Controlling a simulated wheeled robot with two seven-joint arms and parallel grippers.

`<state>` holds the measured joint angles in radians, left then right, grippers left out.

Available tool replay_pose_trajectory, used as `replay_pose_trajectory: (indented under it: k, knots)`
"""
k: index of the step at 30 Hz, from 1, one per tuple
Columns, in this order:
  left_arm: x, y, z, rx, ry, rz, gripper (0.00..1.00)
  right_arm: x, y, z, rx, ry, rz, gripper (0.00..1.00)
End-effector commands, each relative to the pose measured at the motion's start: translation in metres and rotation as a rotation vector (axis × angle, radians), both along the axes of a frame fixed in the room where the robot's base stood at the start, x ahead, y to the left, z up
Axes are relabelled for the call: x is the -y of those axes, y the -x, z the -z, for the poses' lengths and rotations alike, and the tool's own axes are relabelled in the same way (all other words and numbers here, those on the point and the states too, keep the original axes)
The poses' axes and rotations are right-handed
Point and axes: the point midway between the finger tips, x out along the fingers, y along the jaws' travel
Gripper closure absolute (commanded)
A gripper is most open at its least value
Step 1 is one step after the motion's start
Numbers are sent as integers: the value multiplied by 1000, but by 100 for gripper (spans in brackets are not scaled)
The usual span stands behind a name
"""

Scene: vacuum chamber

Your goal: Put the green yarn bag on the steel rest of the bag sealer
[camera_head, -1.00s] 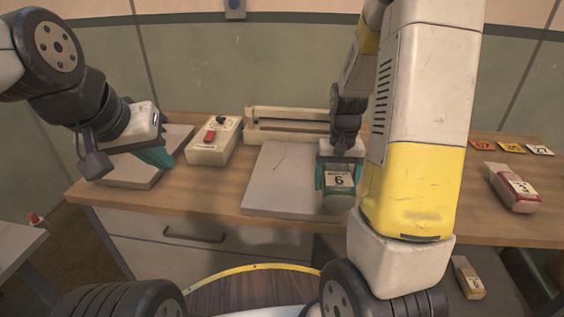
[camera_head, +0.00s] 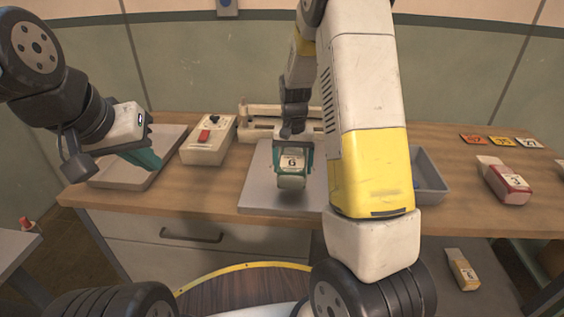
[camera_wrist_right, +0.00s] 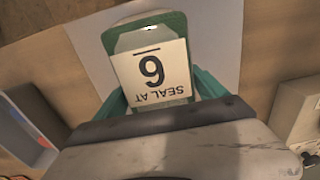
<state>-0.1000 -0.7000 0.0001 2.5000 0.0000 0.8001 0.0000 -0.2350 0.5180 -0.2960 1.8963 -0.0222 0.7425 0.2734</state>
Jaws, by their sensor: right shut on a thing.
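The green yarn bag (camera_head: 291,179) has a white label marked 6; in the right wrist view the bag (camera_wrist_right: 150,30) shows "SEAL AT 6". My right gripper (camera_head: 291,160) is shut on it, with teal fingers at its sides. The bag is over the grey steel rest (camera_head: 256,192), with a shadow below; whether it touches is unclear. The bag sealer (camera_head: 262,112) is a long pale bar behind the rest, partly hidden by my right arm. My left gripper (camera_head: 150,160) is above a grey slab at the left, seen side-on, its opening unclear.
A pale box with a red switch (camera_head: 207,138) stands left of the rest. A grey-blue tray (camera_head: 430,190) is right of my right arm. A red bag (camera_head: 505,182) and several number cards (camera_head: 502,142) lie further right. The grey slab (camera_head: 112,180) lies far left.

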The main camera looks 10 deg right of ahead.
Motion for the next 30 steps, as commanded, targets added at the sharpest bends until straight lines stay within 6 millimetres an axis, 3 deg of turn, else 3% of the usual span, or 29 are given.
replay_pose_trajectory:
  k: [8,19,20,21,22,30]
  knots:
    - [0,0,0,0,0,0,100,-4,-4,35,-1,1,0,76]
    - [0,0,0,0,0,0,100,-4,-5,39,0,0,0,76]
    - [0,0,0,0,0,0,100,-4,-5,39,0,0,0,12]
    - [0,0,0,0,0,0,100,-4,-5,39,0,0,0,5]
    - [0,0,0,0,0,0,100,-4,-5,39,0,0,0,0]
    - [0,0,0,0,0,0,100,-4,-5,37,1,0,-1,0]
